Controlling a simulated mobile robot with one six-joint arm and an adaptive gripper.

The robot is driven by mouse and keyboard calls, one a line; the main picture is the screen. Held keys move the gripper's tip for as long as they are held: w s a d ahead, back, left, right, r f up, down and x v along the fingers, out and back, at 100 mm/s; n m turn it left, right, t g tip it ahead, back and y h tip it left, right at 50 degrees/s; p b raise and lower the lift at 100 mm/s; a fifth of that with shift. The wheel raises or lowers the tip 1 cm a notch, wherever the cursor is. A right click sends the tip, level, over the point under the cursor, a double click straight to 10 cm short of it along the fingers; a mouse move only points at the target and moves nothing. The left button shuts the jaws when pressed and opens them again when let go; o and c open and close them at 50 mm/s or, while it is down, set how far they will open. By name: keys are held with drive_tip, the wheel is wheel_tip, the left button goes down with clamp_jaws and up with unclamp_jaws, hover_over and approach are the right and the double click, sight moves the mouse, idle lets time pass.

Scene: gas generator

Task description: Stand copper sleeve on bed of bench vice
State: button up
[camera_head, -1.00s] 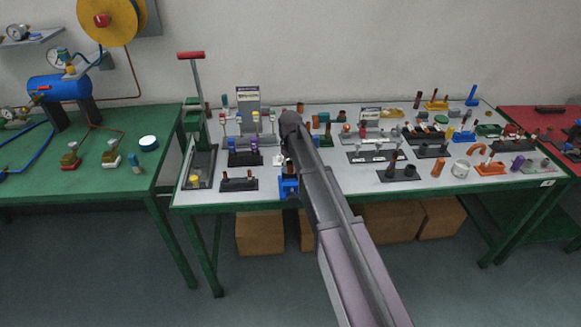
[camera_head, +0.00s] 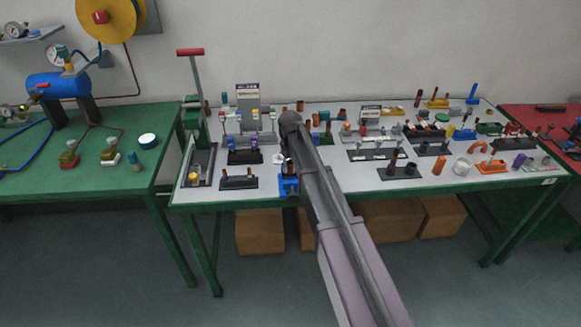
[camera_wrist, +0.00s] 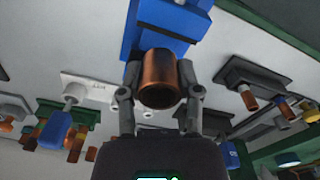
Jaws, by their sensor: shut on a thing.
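The copper sleeve (camera_wrist: 159,80) is in the wrist view, a short brown-orange tube with its open end facing the camera. My gripper (camera_wrist: 160,97) is shut on it, one finger on each side. The blue bench vice (camera_wrist: 150,28) lies just beyond the sleeve in the wrist view, and the sleeve overlaps its blue body. Whether the sleeve touches the vice bed cannot be told. In the head view the blue vice (camera_head: 289,186) stands at the front edge of the grey-topped table, partly behind my arm. The sleeve and fingertips are hidden there by my arm.
A dark rack (camera_head: 238,182) stands left of the vice, and a green press with a red handle (camera_head: 191,52) is farther left. Several small parts and holders crowd the table to the right. In the wrist view a white block (camera_wrist: 90,90) lies left of the vice.

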sight(291, 176)
drive_tip(key=shift+f+b, duration=2.15)
drive_tip(key=shift+f, duration=0.1)
drive_tip(key=o, duration=1.1)
drive_tip(key=shift+c, duration=0.2)
drive_tip(key=shift+r, duration=0.2)
wheel_tip(291, 176, up, 10)
drive_tip(key=p, duration=1)
drive_tip(key=s+d+f+m+b, duration=0.2)
drive_tip(key=s+d+f+b, duration=0.2)
drive_tip(key=s+d, duration=0.2)
drive_tip(key=s+d+f+m+b, duration=0.2)
drive_tip(key=s+d+f+b, duration=0.2)
drive_tip(key=s+d, duration=0.3)
drive_tip(key=d, duration=0.3)
drive_tip(key=shift+f+m, duration=0.15)
drive_tip(key=shift+m, duration=0.15)
drive_tip(key=shift+a, duration=0.1)
drive_tip(key=s+r+p, duration=0.3)
drive_tip(key=s, duration=1)
drive_tip(key=shift+s+r+m+p, duration=0.3)
drive_tip(key=shift+r+m+p, duration=0.1)
